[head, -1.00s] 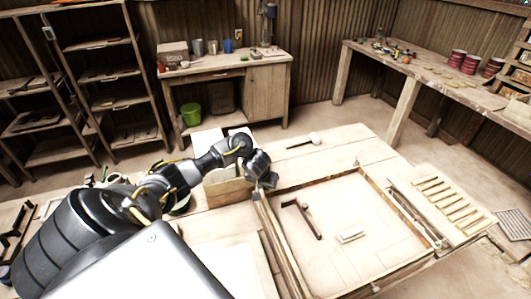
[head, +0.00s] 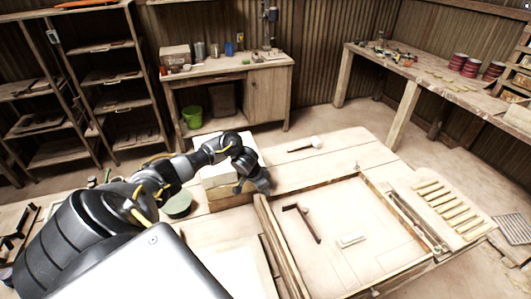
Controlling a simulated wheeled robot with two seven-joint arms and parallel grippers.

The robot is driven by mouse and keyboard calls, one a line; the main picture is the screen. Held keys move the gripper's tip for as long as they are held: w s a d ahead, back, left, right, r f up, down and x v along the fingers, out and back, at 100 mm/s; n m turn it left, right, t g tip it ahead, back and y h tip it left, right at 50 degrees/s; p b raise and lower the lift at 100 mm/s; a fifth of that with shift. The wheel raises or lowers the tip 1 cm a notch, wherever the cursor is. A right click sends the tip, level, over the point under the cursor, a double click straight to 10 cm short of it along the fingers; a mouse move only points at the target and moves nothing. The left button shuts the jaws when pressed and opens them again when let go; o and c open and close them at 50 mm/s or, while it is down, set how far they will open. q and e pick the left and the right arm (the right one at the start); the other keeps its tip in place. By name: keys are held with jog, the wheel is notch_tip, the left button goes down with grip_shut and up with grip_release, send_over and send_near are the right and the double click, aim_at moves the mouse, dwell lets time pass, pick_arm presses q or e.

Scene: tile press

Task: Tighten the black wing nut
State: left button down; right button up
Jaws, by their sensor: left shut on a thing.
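My left arm comes in from the left, and my left gripper (head: 259,190) points down at the back left corner of the wooden press frame (head: 279,240). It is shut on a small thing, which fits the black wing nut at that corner. The nut itself is hidden behind the gripper, and its colour and seating cannot be made out. Small dark fittings show at other corners, such as the back right fitting (head: 358,165). My right gripper is not in view.
Inside the frame lie a dark hammer-like tool (head: 303,222) and a pale block (head: 351,240). A mallet (head: 308,144) lies behind the frame. Wooden strips (head: 447,205) lie to the right. A box (head: 228,197) stands close left of my gripper, near a green round thing (head: 178,205).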

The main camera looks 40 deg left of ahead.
pick_arm(q)
jog(key=shift+a+f+m+h, duration=0.1)
jog(key=shift+f+m+h, duration=0.15)
jog(key=shift+m, duration=0.75)
jog(key=m+g+h+b, duration=0.1)
jog(key=m+b, duration=0.1)
jog(key=shift+a+m, duration=0.15)
jog(key=shift+m, duration=0.15)
jog(key=shift+w+r+m+g+h+b, duration=0.1)
jog(key=shift+m+g+h+b, duration=0.25)
jog(key=shift+m+b, duration=0.7)
jog(key=shift+w+r+m+g+h+b, duration=0.1)
jog(key=shift+m+g+h+b, duration=0.2)
jog(key=shift+m+b, duration=0.75)
jog(key=c, duration=2.2)
grip_release()
jog(key=shift+m, duration=0.3)
jog(key=c, duration=2.2)
grip_release()
jog(key=c, duration=1.4)
grip_release()
jog(key=shift+w, duration=0.1)
jog(key=shift+o, duration=0.2)
jog(key=p+v, duration=0.1)
jog(key=v, duration=0.9)
jog(key=shift+r, duration=0.35)
